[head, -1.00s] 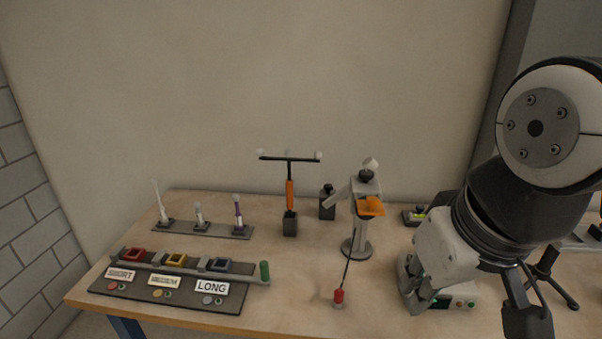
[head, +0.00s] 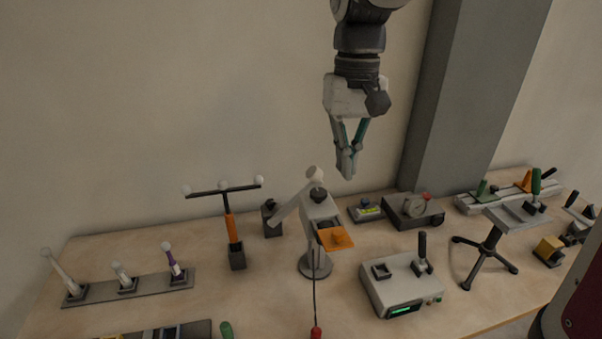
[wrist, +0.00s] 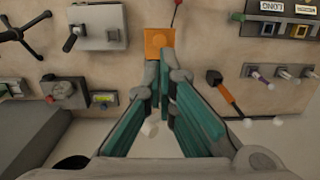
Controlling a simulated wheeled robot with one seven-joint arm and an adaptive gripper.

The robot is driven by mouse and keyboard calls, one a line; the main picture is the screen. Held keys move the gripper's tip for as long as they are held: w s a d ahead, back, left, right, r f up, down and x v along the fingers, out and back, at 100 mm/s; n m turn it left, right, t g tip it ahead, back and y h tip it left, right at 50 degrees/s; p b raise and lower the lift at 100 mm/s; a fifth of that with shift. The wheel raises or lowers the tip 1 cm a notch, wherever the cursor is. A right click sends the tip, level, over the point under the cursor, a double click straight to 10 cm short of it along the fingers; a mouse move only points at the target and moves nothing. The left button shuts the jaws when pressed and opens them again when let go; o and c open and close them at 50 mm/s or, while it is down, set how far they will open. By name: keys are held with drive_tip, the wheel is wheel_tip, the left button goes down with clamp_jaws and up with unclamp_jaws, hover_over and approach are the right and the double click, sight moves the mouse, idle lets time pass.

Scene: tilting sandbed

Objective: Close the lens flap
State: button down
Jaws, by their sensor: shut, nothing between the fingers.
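The lens stand (head: 318,204) stands mid-table, a grey head on a post with a round base. An orange flap (head: 335,239) sticks out from the front of its head, roughly level, with a small orange knob on it. The flap also shows in the wrist view (wrist: 159,39), just beyond my fingertips. My gripper (head: 346,172) is shut and empty, pointing down above and slightly behind the stand's head. It looks apart from the flap in the head view. In the wrist view my fingers (wrist: 163,68) hide most of the stand.
A T-shaped stand with an orange handle (head: 231,228) and a row of small tools (head: 128,284) are to the left. A grey box with a lever (head: 401,286) is to the right, a gauge box (head: 413,211) behind it. A red-ended cord (head: 316,331) hangs in front.

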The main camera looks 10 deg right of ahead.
sight(341, 235)
drive_tip(key=f, duration=0.9)
drive_tip(key=s+f+p, duration=0.1)
drive_tip(key=f, duration=0.3)
drive_tip(key=shift+a+f, duration=0.15)
drive_tip(key=shift+f, duration=0.05)
